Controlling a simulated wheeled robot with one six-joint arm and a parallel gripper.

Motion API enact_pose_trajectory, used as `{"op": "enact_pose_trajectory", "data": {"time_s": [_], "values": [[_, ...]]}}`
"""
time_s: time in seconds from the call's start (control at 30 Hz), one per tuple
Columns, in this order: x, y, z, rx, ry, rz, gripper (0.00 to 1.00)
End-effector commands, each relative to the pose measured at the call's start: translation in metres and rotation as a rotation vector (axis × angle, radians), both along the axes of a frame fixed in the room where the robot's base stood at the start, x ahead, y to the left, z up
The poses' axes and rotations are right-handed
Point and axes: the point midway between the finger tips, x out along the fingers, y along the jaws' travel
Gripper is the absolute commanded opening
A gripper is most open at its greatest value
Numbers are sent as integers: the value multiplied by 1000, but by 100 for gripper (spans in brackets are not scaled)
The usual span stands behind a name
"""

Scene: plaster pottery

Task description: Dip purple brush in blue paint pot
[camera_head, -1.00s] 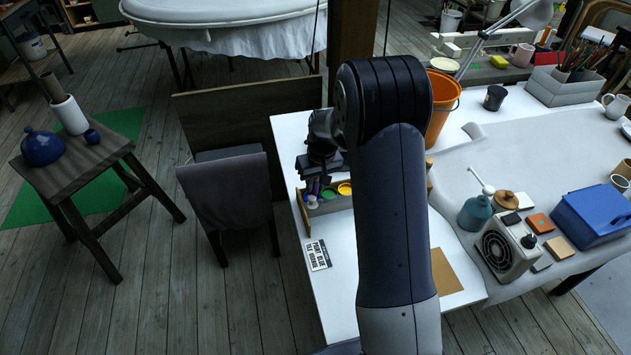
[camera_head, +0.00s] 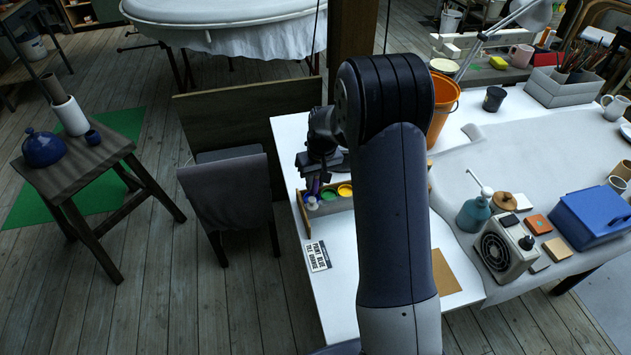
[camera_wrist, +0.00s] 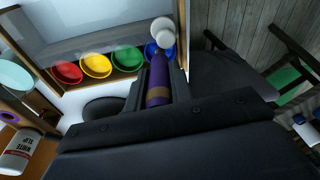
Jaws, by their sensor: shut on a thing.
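My gripper (camera_wrist: 158,92) is shut on the purple brush (camera_wrist: 158,82), which has a tan band and a pale, rounded head. In the wrist view, that head overlaps the blue paint pot (camera_wrist: 150,51), the pot nearest the brush in a row. Part of the blue pot is hidden behind it. I cannot tell whether the head touches the paint or is above it. In the head view, my gripper (camera_head: 315,178) is over the left end of the wooden paint tray, and the pale brush head shows just below it.
Green (camera_wrist: 128,58), yellow (camera_wrist: 97,65) and red (camera_wrist: 67,72) pots stand in line beside the blue one. A printed card (camera_head: 317,256) lies on the white table in front of the tray. An orange bucket (camera_head: 443,108) stands behind my arm. A white jar (camera_wrist: 21,152) is at lower left.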

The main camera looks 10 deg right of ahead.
Motion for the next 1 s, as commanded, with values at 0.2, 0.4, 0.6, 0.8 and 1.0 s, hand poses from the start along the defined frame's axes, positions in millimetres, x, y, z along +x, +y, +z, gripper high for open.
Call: {"op": "enact_pose_trajectory", "data": {"time_s": [0.2, 0.4, 0.6, 0.8, 1.0], "values": [[0, 0, 26, 0, 0, 0, 0], [0, 0, 47, 0, 0, 0, 0], [0, 0, 56, 0, 1, 0, 0], [0, 0, 55, 0, 1, 0, 0], [0, 0, 55, 0, 1, 0, 0]]}}
